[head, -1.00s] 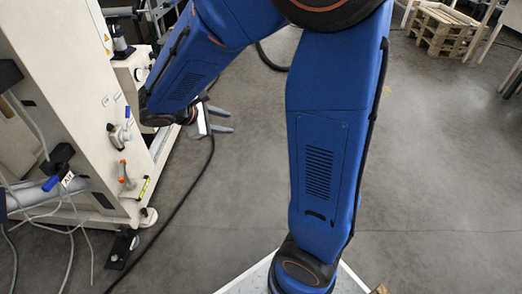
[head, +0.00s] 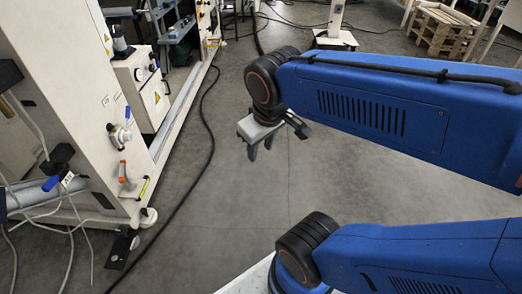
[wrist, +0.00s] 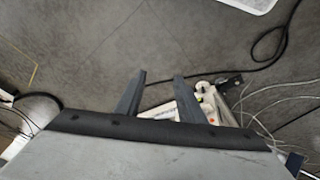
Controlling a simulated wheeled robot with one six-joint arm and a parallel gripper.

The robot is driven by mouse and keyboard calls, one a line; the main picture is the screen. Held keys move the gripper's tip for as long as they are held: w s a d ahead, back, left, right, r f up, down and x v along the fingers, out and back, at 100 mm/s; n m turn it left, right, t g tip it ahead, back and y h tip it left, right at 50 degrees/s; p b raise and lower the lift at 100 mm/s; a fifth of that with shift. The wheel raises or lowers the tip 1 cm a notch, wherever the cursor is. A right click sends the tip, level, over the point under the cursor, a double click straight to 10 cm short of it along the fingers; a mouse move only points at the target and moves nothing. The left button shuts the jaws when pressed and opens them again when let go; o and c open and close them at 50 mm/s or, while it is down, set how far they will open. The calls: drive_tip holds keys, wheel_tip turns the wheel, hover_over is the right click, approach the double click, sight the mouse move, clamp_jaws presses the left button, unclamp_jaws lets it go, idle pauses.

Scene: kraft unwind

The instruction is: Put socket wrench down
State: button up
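My gripper (head: 262,148) hangs in the middle of the head view, fingers pointing down over the open floor. In the wrist view its two dark fingers (wrist: 157,80) stand apart with nothing between them. I see no socket wrench in either view.
A white machine (head: 90,100) with valves, gauges and hoses stands at the left. A black cable (head: 207,130) runs along the grey floor beside it. A wooden pallet stack (head: 440,30) is at the back right. The floor below my gripper is clear.

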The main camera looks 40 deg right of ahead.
drive_tip(key=shift+s+a+r+m+t+y, duration=0.25)
drive_tip(key=shift+s+a+m+t, duration=0.1)
drive_tip(key=shift+s, duration=0.15)
drive_tip(key=shift+s+a+r+m+t+y, duration=0.2)
drive_tip(key=shift+s+a+m+t+y, duration=0.1)
drive_tip(key=shift+s, duration=0.15)
idle(1.1)
